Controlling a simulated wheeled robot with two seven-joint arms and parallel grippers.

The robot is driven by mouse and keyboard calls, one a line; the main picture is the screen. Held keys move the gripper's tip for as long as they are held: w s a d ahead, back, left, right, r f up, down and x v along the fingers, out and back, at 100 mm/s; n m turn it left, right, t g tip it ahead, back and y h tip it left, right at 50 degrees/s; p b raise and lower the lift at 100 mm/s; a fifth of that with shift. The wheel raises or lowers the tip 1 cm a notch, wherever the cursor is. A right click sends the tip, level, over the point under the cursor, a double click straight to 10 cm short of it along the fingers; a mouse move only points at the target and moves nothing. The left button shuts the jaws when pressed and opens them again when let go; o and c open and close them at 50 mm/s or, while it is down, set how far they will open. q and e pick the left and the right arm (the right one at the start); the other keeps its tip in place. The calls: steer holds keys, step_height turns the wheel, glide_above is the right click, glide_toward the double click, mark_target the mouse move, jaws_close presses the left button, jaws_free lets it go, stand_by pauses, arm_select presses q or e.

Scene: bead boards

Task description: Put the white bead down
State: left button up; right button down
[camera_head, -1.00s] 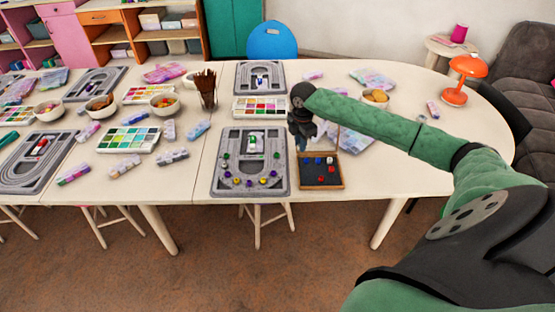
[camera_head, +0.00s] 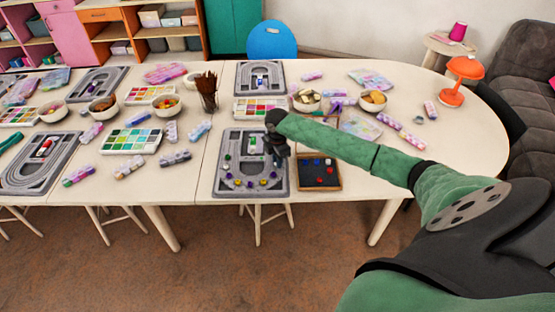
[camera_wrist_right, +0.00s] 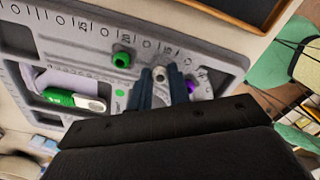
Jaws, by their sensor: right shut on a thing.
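My right gripper (camera_head: 277,163) is over the right side of the grey bead board (camera_head: 221,188) near the table's front edge. In the right wrist view, its two dark fingers (camera_wrist_right: 161,84) are shut on the white bead (camera_wrist_right: 159,74), which looks pale grey at the fingertips. The bead is over or at the board's curved groove; I cannot tell whether it touches the board. A green bead (camera_wrist_right: 122,60) sits to the left of the fingers and a purple bead (camera_wrist_right: 191,86) to the right. My left gripper is not in view.
A wood-rimmed dark tray (camera_head: 319,187) with red and blue beads lies right of the board. A paint palette (camera_head: 260,108) and another bead board (camera_head: 241,78) lie behind. Bowls (camera_head: 307,100) stand farther back. A green-and-white item (camera_wrist_right: 72,99) lies in the board's middle.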

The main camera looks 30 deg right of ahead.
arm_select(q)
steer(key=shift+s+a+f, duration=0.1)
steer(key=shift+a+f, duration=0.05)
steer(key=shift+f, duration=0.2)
arm_select(e)
steer(key=shift+f, duration=0.35)
steer(key=shift+f, duration=0.15)
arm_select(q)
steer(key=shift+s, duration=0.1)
arm_select(e)
steer(key=c, duration=1.3)
jaws_free()
steer(key=shift+r, duration=0.25)
arm_select(q)
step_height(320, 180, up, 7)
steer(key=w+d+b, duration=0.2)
steer(key=b, duration=0.1)
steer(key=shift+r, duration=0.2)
arm_select(e)
step_height(320, 180, up, 12)
steer(key=shift+f, duration=0.1)
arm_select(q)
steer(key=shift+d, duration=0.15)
